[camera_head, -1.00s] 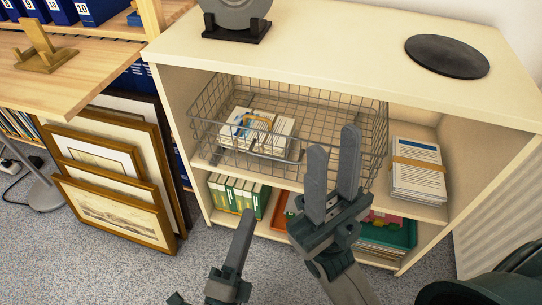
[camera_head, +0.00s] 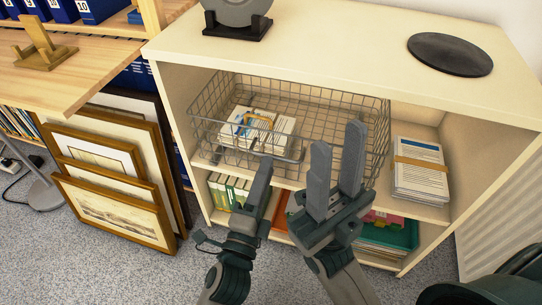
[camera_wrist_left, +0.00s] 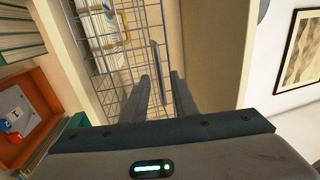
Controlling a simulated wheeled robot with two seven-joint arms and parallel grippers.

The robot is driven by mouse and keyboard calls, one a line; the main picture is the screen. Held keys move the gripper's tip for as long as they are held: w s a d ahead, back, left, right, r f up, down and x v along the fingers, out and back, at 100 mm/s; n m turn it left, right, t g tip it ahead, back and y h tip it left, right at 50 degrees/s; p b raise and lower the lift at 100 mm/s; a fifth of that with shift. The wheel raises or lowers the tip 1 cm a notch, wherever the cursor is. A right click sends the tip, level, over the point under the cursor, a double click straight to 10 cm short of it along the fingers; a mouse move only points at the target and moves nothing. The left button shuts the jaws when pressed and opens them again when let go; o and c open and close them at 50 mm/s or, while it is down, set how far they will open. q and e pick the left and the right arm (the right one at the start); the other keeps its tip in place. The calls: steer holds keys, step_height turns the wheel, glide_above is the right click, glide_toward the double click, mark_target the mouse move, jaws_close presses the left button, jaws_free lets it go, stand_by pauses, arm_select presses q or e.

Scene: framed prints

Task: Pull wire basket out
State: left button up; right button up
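The wire basket (camera_head: 345,105) sits on the upper shelf of a cream cabinet, with white packs (camera_head: 258,128) inside at its left. Its front handle bar (camera_head: 285,158) shows at the front; the left wrist view also shows the bar (camera_wrist_left: 158,70). My left gripper (camera_head: 265,164) is just in front of the handle, seen nearly edge-on in the head view. In the left wrist view its two fingers (camera_wrist_left: 161,82) are apart, with the bar ahead between them. My right gripper (camera_head: 338,140) is open and empty, in front of the basket's right side and hiding part of it.
A strapped paper stack (camera_head: 420,170) lies right of the basket. Below are green books (camera_head: 228,190) and a green tray (camera_head: 400,235). Framed prints (camera_head: 115,210) lean at the left. A black disc (camera_head: 450,55) lies on the cabinet top. Grey floor in front is clear.

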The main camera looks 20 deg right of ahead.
arm_select(q)
steer(key=shift+b+x, duration=0.35)
steer(key=shift+x, duration=2.15)
jaws_close()
steer(key=shift+f, duration=0.1)
